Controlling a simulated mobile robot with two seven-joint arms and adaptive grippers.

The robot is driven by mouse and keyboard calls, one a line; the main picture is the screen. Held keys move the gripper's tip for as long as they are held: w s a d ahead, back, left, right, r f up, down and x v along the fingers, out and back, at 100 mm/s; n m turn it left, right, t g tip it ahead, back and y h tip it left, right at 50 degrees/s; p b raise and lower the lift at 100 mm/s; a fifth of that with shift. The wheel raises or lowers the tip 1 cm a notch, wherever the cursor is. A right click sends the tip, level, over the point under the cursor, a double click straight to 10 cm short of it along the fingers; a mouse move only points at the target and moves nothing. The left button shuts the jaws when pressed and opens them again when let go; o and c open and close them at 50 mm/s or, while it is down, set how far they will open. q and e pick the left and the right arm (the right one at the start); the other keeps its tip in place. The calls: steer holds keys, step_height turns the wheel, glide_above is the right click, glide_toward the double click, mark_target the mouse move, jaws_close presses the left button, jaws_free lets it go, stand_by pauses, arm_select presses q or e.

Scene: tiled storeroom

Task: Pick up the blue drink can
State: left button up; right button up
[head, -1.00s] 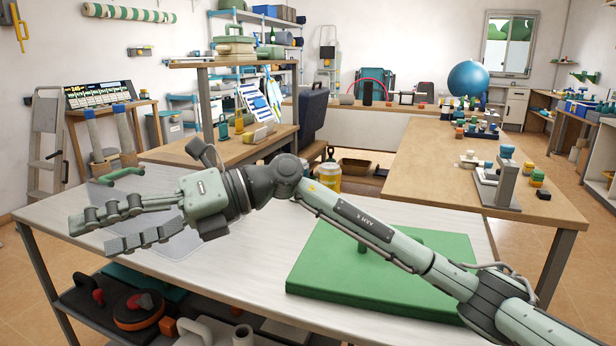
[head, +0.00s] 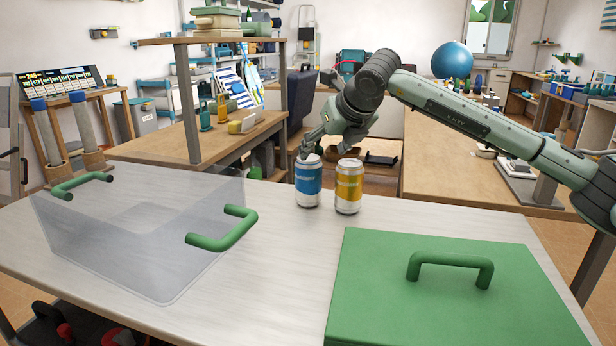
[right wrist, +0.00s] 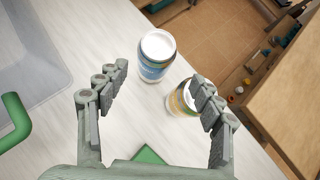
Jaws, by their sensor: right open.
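The blue drink can (head: 308,182) stands upright on the white table near its back edge, close beside a yellow can (head: 348,187) on its right. My right gripper (head: 312,140) is above and behind the blue can in the head view, its fingers partly hidden by its own wrist. In the right wrist view, my right gripper (right wrist: 160,98) is open and empty. The blue can (right wrist: 156,57) shows beyond and between its fingertips, and the yellow can (right wrist: 183,99) is partly hidden by the right finger. My left gripper is not in view.
A clear box with green handles (head: 110,250) stands on the left of the white table. A green lid (head: 455,300) with a handle lies at the front right. Bare tabletop (head: 285,270) lies between them. A wooden table (head: 450,170) stands behind.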

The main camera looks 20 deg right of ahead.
mark_target(314, 163)
steer(key=x, duration=0.6)
steer(key=shift+a+p, duration=0.2)
steer(key=shift+p, duration=0.2)
steer(key=p+x, duration=0.1)
steer(key=x, duration=0.4)
steer(key=shift+s+a, duration=0.1)
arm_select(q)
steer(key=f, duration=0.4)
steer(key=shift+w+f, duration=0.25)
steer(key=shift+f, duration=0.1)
arm_select(e)
steer(key=shift+c, duration=0.5)
steer(key=c, duration=0.9)
steer(key=shift+r, duration=0.15)
steer(key=shift+c, duration=1.4)
